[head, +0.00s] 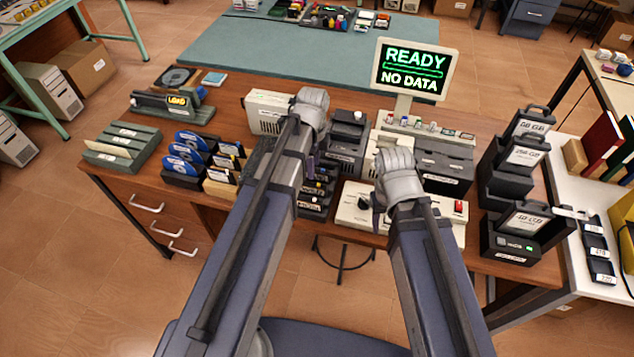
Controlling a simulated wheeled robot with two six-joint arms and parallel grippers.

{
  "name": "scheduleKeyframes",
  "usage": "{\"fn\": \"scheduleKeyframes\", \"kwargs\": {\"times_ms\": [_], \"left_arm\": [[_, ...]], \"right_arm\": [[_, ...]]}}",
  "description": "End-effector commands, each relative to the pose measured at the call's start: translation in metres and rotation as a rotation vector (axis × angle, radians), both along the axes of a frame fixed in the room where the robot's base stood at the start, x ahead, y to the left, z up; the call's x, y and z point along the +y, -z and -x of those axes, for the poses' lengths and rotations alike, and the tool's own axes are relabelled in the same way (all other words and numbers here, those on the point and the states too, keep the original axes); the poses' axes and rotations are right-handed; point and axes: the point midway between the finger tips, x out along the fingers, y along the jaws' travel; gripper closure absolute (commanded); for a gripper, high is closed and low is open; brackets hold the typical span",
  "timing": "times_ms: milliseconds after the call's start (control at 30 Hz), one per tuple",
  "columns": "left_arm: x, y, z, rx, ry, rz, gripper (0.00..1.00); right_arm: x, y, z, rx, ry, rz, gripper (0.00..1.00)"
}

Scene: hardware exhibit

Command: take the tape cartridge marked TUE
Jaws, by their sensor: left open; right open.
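No label reading TUE can be made out. Small dark cartridges with pale labels (316,188) sit in a stacked rack on the desk, partly hidden behind my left forearm. They may be tape cartridges, but their marks are too small to read. My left gripper (312,158) hangs below its grey wrist near the rack and is mostly hidden by the forearm; it is open, and nothing shows in it. My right gripper (379,203) is open above the cream console (352,212), largely hidden by its arm, with nothing visible in it.
A monitor (415,70) reads READY, NO DATA. Blue discs (186,150), a green slotted holder (122,145) and a LOAD device (175,103) stand left. Black GB-labelled drives (522,155) stand right. A teal mat (250,55) is largely clear behind.

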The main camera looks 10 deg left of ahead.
Motion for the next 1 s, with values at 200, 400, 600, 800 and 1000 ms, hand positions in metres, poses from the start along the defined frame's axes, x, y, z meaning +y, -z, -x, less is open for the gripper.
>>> {"fn": "scheduleKeyframes", "kwargs": {"times_ms": [200, 400, 600, 800, 1000], "left_arm": [[0.0, 0.0086, 0.0001, 0.0, 0.0, 0.0, 0.45], [0.0, 0.0081, 0.0001, 0.0, 0.0, 0.0, 0.54], [0.0, 0.0081, 0.0001, 0.0, 0.0, 0.0, 0.77], [0.0, 0.0081, 0.0001, 0.0, 0.0, 0.0, 0.99], [0.0, 0.0082, 0.0001, 0.0, 0.0, 0.0, 1.0]], "right_arm": [[0.0, 0.0087, 0.0, 0.0, 0.0, 0.0, 0.5], [0.0, 0.0081, 0.0, 0.0, 0.0, 0.0, 0.5], [0.0, 0.0082, 0.0, 0.0, 0.0, 0.0, 0.5], [0.0, 0.0082, 0.0, 0.0, 0.0, 0.0, 0.5], [0.0, 0.0082, 0.0, 0.0, 0.0, 0.0, 0.5]]}}
